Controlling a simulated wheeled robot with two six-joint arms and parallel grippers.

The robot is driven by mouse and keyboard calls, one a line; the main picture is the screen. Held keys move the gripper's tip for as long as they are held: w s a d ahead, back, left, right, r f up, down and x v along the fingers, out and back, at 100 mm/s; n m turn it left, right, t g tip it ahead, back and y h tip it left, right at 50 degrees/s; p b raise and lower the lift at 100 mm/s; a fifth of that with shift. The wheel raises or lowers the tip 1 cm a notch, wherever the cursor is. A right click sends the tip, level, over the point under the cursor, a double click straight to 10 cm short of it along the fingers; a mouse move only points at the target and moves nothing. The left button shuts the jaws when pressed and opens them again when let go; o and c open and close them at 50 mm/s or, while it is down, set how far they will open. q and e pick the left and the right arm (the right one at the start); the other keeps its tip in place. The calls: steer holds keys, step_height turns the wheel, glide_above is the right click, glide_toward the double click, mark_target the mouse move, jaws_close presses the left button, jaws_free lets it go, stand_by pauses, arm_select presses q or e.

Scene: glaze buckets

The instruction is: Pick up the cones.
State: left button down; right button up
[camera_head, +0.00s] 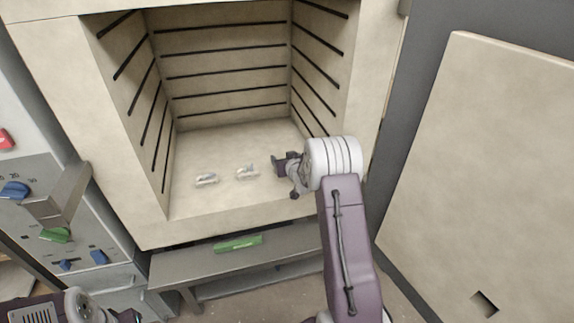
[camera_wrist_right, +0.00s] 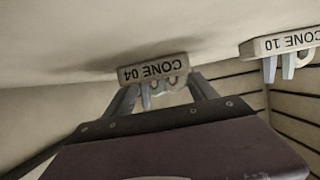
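Two small pale cone packs lie on the kiln floor in the head view. The right one (camera_head: 246,172) is just left of my right gripper (camera_head: 279,165); the left one (camera_head: 206,179) is farther left. In the right wrist view a pack labelled CONE 04 (camera_wrist_right: 155,70) is right at the fingertips of my right gripper (camera_wrist_right: 163,95). Its fingers are spread and it holds nothing visible; I cannot tell if they touch the pack. A pack labelled CONE 10 (camera_wrist_right: 285,43) is off to the right. My left gripper (camera_head: 128,316) is partly cut off at the bottom left.
The open kiln (camera_head: 230,140) has grooved side walls and a raised front edge. Its door (camera_head: 490,150) stands open at right. A control panel (camera_head: 40,190) is at left. A green bar (camera_head: 238,243) lies on the metal stand (camera_head: 200,268) below. The back kiln floor is clear.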

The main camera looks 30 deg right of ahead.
steer(key=c, duration=0.8)
step_height(320, 180, up, 10)
steer(key=p, duration=0.2)
steer(key=shift+p, duration=0.4)
